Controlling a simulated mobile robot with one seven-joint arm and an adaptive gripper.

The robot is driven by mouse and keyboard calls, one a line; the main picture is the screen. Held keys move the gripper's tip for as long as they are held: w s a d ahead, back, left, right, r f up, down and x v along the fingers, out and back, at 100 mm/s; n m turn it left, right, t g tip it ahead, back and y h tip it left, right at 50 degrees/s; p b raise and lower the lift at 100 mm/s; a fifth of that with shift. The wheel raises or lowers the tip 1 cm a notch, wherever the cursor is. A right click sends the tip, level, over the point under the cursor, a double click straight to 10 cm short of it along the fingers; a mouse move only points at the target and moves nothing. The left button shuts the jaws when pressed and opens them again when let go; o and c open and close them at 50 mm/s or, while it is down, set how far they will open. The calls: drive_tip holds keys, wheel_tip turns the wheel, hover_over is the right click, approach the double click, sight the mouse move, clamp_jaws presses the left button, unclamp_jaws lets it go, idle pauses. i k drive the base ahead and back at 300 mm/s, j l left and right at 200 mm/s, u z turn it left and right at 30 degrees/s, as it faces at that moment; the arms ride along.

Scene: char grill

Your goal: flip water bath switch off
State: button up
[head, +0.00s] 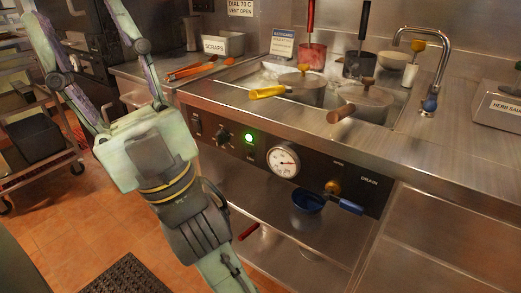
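The water bath (235,88) is a steel basin set into the counter, with lidded pots in it. Its dark front panel (318,172) carries a black knob (222,136), a lit green lamp (249,138) and a round white gauge (283,162). A small switch-like part (195,125) sits at the panel's left end; its position is too small to read. My gripper (78,22) is open and empty, its two fingers spread wide and pointing up in the picture. It is left of the panel, apart from it. The fingertips are at or beyond the top edge.
A drain valve (345,203) with a blue handle sticks out at the panel's right, beside a blue bowl (308,201). Pot handles (268,92) overhang the basin. A steel shelf (290,250) lies below. A cart (35,150) stands at left; tiled floor is open between.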

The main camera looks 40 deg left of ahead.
sight(196, 123)
drive_tip(key=u, duration=1.4)
drive_tip(key=i+j+u, duration=0.15)
drive_tip(key=j, duration=0.15)
drive_tip(key=i+j+u, duration=0.2)
drive_tip(key=k+j, duration=0.05)
